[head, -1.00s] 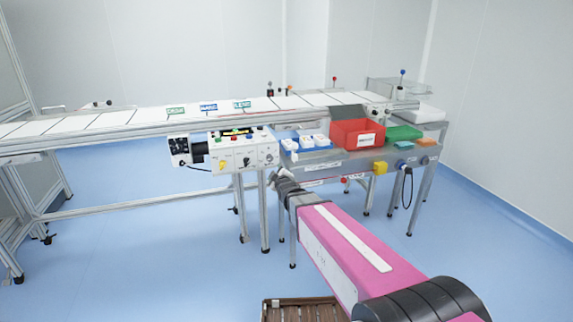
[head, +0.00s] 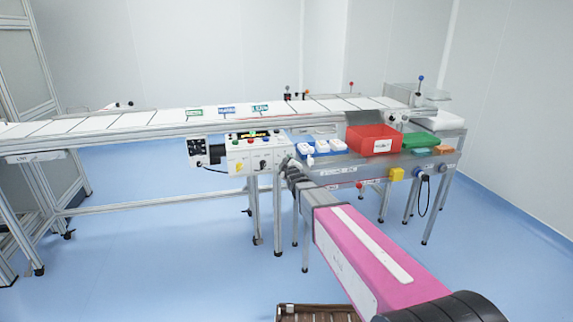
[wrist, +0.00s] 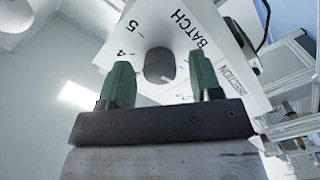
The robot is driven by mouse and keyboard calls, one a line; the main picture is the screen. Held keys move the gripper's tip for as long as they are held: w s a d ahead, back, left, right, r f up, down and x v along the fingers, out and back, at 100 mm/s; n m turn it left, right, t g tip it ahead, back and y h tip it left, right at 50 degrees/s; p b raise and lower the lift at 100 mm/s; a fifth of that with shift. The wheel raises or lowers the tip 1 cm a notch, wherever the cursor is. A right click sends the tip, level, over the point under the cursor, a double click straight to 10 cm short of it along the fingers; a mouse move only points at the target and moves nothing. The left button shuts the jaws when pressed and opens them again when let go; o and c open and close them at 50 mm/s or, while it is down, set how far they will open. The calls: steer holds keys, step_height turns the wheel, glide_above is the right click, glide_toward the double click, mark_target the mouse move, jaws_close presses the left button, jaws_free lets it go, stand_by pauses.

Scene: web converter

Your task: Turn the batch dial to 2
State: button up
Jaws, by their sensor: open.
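The batch dial (wrist: 160,65) is a dark round knob on a white panel, beside the printed word BATCH, in the wrist view. The numbers 4 and 5 show to its left; no 2 is readable. My gripper (wrist: 160,63) is open, with one green finger on each side of the dial in the picture. I cannot tell whether the fingers touch it. In the head view, the white control box (head: 250,157) hangs under the conveyor's front edge. My gripper end (head: 292,167) is at its right end and hides part of it.
A DIRECTION label (wrist: 231,80) is close to the right finger.

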steer(key=shift+w+a, duration=0.1)
steer(key=shift+w, duration=0.3)
steer(key=c, duration=0.9)
steer(key=shift+c, duration=0.2)
steer(key=shift+m, duration=0.3)
steer(key=m, duration=0.4)
steer(key=shift+m, duration=2.6)
